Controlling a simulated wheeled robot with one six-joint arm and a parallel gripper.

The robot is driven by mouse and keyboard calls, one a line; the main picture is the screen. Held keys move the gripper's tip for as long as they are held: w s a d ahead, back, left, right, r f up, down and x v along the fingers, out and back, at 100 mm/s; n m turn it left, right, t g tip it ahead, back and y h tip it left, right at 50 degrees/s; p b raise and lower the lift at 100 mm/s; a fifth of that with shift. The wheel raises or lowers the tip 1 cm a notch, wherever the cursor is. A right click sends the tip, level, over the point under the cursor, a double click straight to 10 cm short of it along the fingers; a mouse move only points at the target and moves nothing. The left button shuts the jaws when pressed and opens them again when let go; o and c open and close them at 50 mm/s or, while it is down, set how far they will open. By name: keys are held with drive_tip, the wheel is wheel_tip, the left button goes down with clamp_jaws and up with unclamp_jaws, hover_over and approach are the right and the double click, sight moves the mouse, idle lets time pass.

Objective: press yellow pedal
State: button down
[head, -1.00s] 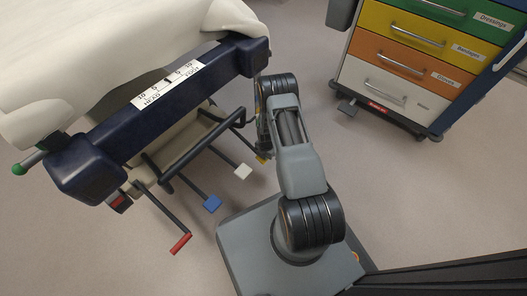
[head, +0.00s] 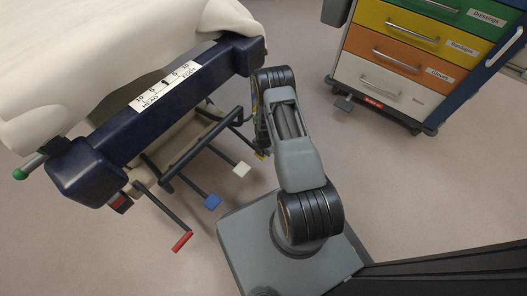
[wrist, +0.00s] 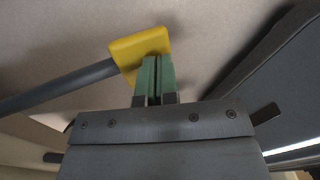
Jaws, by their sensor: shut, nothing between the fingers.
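The yellow pedal (wrist: 138,50) is a block on the end of a dark grey bar in the wrist view. In the head view only a small yellow piece of it (head: 261,155) shows beside my arm, right of the white pedal (head: 242,169). My gripper (wrist: 154,64) is shut and empty, its green fingertips together. The tips overlap the lower right part of the yellow pedal in the wrist view; whether they touch it I cannot tell. My arm hides the gripper in the head view.
A blue pedal (head: 212,201) and a red pedal (head: 182,242) stick out along the same stretcher (head: 110,130). A drawer cart (head: 395,65) with a dark foot pedal (head: 344,103) stands at upper right. The floor between the cart and my arm is clear.

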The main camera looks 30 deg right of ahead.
drive_tip(key=s+d+r+p, duration=0.2)
drive_tip(key=s+r+p, duration=0.1)
drive_tip(key=r, duration=0.6)
drive_tip(key=shift+s+r, duration=0.4)
drive_tip(key=w+a+r+p, duration=0.1)
drive_tip(key=w+r+p, duration=0.1)
drive_tip(key=r, duration=0.4)
drive_tip(key=w+r+p, duration=0.2)
drive_tip(key=r+p, duration=0.2)
drive_tip(key=r, duration=0.2)
drive_tip(key=shift+w+a+r, duration=0.2)
drive_tip(key=shift+w+a, duration=0.05)
drive_tip(key=shift+a, duration=0.1)
wheel_tip(320, 180, down, 14)
drive_tip(key=b, duration=0.5)
